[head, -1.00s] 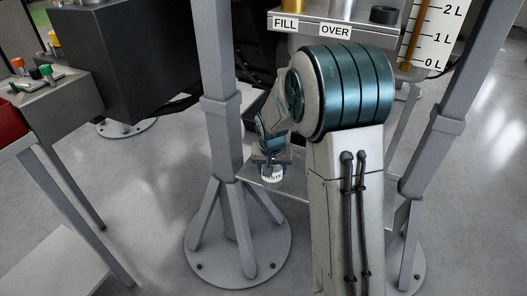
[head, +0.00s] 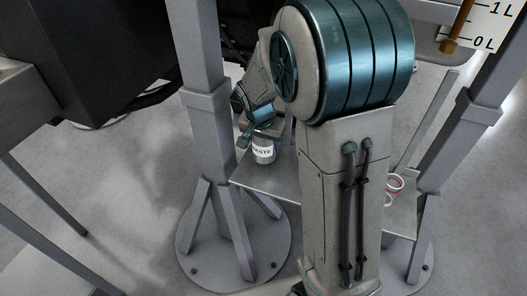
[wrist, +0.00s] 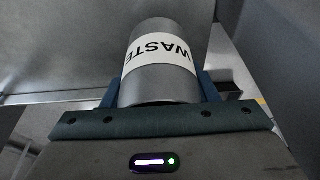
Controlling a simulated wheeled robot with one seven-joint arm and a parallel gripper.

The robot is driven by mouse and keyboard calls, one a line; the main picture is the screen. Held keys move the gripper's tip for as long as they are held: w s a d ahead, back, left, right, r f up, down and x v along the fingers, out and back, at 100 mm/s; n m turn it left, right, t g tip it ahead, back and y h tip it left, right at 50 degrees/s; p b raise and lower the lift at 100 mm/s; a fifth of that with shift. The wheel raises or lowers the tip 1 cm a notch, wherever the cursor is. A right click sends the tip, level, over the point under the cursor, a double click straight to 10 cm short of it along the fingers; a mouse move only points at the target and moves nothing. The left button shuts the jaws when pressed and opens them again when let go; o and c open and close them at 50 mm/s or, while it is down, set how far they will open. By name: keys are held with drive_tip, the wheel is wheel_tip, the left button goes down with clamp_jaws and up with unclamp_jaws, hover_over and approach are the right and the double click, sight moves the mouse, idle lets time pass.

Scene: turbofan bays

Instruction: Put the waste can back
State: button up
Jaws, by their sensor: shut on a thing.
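The waste can (head: 263,151) is a small grey cylinder with a white band lettered WASTE. In the head view it is at or just above the left part of a low grey shelf (head: 262,181) between the stand's legs; I cannot tell whether it touches. My gripper (head: 262,134) is shut on the can from behind. In the wrist view the can (wrist: 162,62) fills the space between my two blue fingers (wrist: 160,88), its label upside down. My arm hides the middle of the shelf.
A grey upright post (head: 205,110) with splayed feet on a round base stands just left of the shelf. Another post (head: 452,150) stands at right. A red and white ringed item (head: 394,188) lies on the shelf's right part. A level gauge (head: 478,25) is at upper right.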

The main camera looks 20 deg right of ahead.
sight(264, 151)
drive_tip(key=shift+a+f+b, duration=0.1)
drive_tip(key=shift+f+b, duration=0.25)
drive_tip(key=shift+f, duration=1.4)
drive_tip(key=shift+f, duration=0.15)
drive_tip(key=o, duration=1.2)
drive_tip(key=shift+c, duration=0.2)
drive_tip(key=p+v, duration=0.3)
drive_tip(key=v, duration=0.9)
drive_tip(key=s+d+n+y, duration=0.1)
drive_tip(key=s+n, duration=0.6)
drive_tip(key=s, duration=1.1)
drive_tip(key=shift+s+d+r+g+y, duration=0.2)
drive_tip(key=shift+d+r+g+y, duration=0.2)
drive_tip(key=shift+d, duration=0.05)
